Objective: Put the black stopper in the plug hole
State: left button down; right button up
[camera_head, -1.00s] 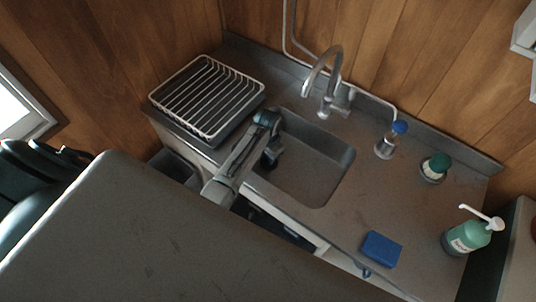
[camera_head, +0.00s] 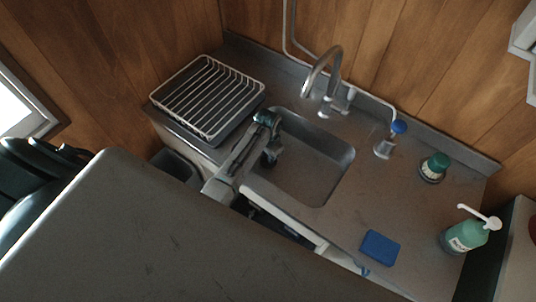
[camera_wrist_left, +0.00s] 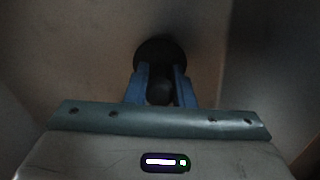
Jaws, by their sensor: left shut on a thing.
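The black stopper (camera_wrist_left: 160,52) shows in the left wrist view as a dark round disc with a knob towards me. My left gripper (camera_wrist_left: 161,88) is shut on this knob with its two blue fingers. In the head view my left gripper (camera_head: 270,158) points down into the left part of the sink basin (camera_head: 318,185); the stopper cannot be made out there. The plug hole is not visible in either view. I cannot tell whether the stopper touches the basin floor or is in the hole. My right gripper is not in view.
A wire dish rack (camera_head: 208,98) stands left of the sink, and the tap (camera_head: 326,75) arches behind it. On the right are a blue-capped bottle (camera_head: 386,145), a green-topped object (camera_head: 434,167), a blue sponge (camera_head: 380,248) and a pump bottle (camera_head: 468,236).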

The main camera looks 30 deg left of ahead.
pick_arm(q)
jog(key=shift+f, duration=0.1)
jog(key=shift+f, duration=0.25)
dwell(0.3)
jog(key=c, duration=1.2)
grip_release()
jog(key=shift+o, duration=0.2)
notch_tip(320, 180, up, 3)
jog(key=shift+f+p, duration=0.1)
jog(key=shift+p, duration=1)
jog(key=shift+r, duration=4.6)
